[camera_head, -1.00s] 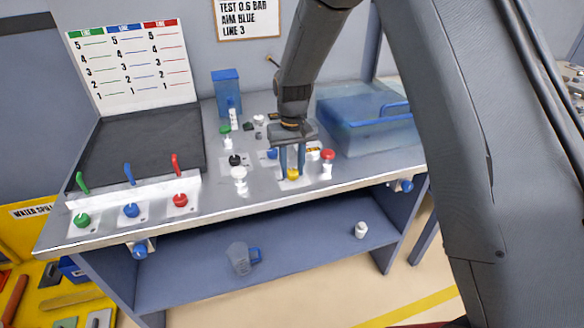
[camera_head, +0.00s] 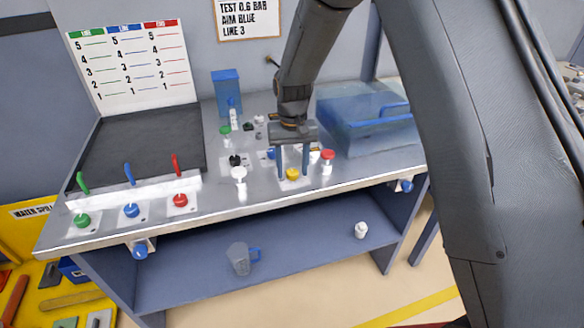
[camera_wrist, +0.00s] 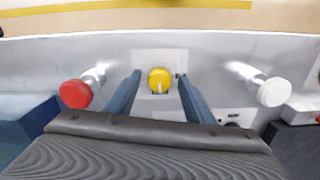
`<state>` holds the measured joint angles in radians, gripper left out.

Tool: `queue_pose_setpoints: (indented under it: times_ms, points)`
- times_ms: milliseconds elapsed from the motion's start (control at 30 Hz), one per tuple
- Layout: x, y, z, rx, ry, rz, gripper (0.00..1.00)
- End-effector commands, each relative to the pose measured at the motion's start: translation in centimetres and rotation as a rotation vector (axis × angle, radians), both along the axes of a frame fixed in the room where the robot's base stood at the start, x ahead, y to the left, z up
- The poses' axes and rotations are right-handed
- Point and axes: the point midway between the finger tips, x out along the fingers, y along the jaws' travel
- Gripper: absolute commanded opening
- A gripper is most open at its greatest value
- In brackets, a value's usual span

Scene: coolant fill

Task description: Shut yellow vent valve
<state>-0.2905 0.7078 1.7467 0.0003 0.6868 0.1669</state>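The yellow vent valve (camera_head: 292,174) is a round yellow knob on a pale plate near the bench's front edge. In the wrist view the yellow knob (camera_wrist: 160,80) shows a short white mark pointing towards the bottom of the picture. My gripper (camera_head: 292,172) points down over it. Its two blue fingers stand on either side of the knob, and in the wrist view (camera_wrist: 156,78) gaps show between each finger and the knob. The fingers are open and hold nothing.
A red-capped valve (camera_head: 327,156) and a white-capped valve (camera_head: 239,174) stand on either side of the yellow one. A blue translucent tank (camera_head: 365,130) is behind to the right. Green (camera_head: 82,220), blue (camera_head: 131,210) and red (camera_head: 180,200) knobs are at the left. A jug (camera_head: 239,258) stands on the shelf.

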Motion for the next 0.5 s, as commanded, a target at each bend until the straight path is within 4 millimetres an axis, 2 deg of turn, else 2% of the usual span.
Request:
queue_pose_setpoints:
  times_ms: [267,367,500]
  points:
    - [0.1,0.0,0.3,0.000,-0.001,0.000,0.48]
    - [0.1,0.0,1.2,0.000,-0.002,0.000,0.48]
    - [0.2,0.0,3.4,0.002,-0.005,0.000,0.48]
